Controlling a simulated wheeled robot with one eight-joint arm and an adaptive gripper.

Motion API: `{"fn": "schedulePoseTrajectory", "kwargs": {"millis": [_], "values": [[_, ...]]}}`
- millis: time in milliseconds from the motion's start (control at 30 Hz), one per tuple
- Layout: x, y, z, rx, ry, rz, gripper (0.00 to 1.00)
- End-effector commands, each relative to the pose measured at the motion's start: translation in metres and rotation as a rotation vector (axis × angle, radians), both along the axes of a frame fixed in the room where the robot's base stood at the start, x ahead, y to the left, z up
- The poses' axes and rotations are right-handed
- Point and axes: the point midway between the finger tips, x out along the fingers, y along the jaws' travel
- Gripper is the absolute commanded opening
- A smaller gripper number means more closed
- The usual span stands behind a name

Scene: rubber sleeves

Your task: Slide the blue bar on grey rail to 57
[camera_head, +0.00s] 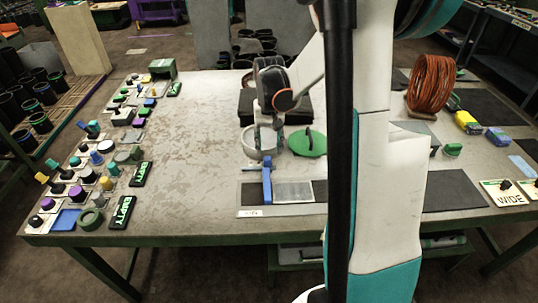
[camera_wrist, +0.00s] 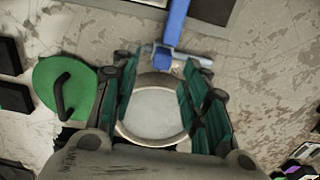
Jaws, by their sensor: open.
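The blue bar (camera_head: 267,184) lies near the front edge of the table, its far end close to a white bowl (camera_head: 250,143). In the wrist view the blue bar (camera_wrist: 175,22) runs up from a wider blue end beside the bowl. My gripper (camera_head: 265,125) is above the bowl, open and empty. In the wrist view its green-padded fingers (camera_wrist: 160,85) are spread on either side of the bowl (camera_wrist: 150,112), with the bar's end just beyond the fingertips.
A green lid (camera_head: 308,142) with a dark handle lies beside the bowl. A pale square plate (camera_head: 294,191) is right of the bar. Knobs and switches crowd the table's left side. An orange coil (camera_head: 431,84) stands at right. The table's left middle is clear.

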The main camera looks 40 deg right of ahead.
Motion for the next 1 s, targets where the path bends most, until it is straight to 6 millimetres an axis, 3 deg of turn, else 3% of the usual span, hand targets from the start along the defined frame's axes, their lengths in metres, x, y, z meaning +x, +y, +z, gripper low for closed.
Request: {"fn": "schedulePoseTrajectory", "kwargs": {"millis": [100,300,1000], "values": [[0.000,0.000,0.021,0.000,0.000,0.000,0.42],[0.000,-0.001,0.039,-0.001,0.001,-0.001,0.42],[0.000,0.005,0.046,-0.001,-0.007,0.014,0.42]]}}
